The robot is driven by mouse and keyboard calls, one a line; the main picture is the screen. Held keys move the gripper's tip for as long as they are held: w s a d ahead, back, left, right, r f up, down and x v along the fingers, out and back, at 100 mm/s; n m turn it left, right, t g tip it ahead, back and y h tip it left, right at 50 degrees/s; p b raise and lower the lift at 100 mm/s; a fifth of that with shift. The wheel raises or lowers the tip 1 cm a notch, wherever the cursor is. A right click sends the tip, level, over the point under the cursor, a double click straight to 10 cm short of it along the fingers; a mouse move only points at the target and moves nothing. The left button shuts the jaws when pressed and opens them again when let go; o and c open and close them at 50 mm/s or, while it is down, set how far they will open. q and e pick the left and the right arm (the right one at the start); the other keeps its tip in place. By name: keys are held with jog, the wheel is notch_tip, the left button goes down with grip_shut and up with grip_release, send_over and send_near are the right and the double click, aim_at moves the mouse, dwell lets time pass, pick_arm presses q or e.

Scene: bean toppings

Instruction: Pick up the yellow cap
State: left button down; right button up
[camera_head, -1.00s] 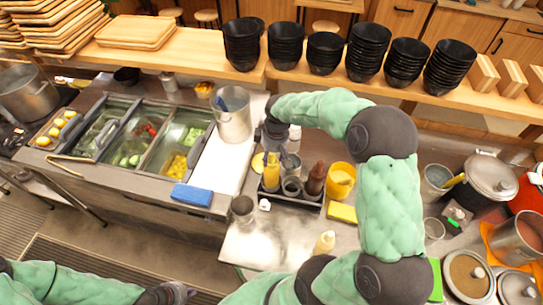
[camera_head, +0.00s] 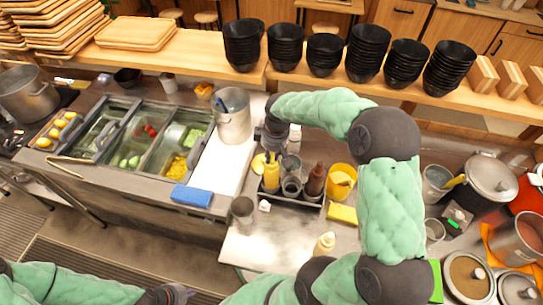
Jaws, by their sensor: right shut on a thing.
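A yellow squeeze bottle (camera_head: 271,178) stands at the left of a dark caddy (camera_head: 296,199) on the metal counter. My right gripper (camera_head: 270,153) comes down from above at the top of this bottle and is shut. The yellow cap at its fingertips is mostly hidden by the gripper, so its exact shape cannot be told. A flat yellow piece (camera_head: 258,163) shows just left of the bottle. My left gripper (camera_head: 182,293) is low at the bottom edge, away from the counter; its fingers are too small and dark to read.
The caddy also holds a brown bottle (camera_head: 315,180). A yellow cup (camera_head: 342,179) and yellow sponge (camera_head: 342,214) are to its right. The counter front is mostly clear around a cream bottle (camera_head: 324,244).

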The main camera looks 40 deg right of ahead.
notch_tip(320, 180, up, 2)
jog(key=shift+r, duration=0.15)
jog(key=s+a+r, duration=0.8)
jog(key=a+r, duration=0.2)
jog(key=a, duration=0.1)
jog(key=w+d+f+p, duration=0.1)
jog(key=w+d+p, duration=0.1)
jog(key=d+p, duration=0.1)
jog(key=w+d+f+p, duration=0.1)
jog(key=w+d+p, duration=0.2)
jog(key=d+p, duration=0.1)
jog(key=w+d+f+p, duration=0.2)
jog(key=d+p, duration=0.2)
jog(key=p, duration=0.1)
jog(key=shift+w+p, duration=0.3)
jog(key=shift+w, duration=0.05)
jog(key=shift+d+f, duration=0.15)
jog(key=shift+f, duration=0.2)
jog(key=shift+f+b, duration=1.15)
jog(key=shift+f, duration=0.65)
jog(key=shift+f, duration=0.1)
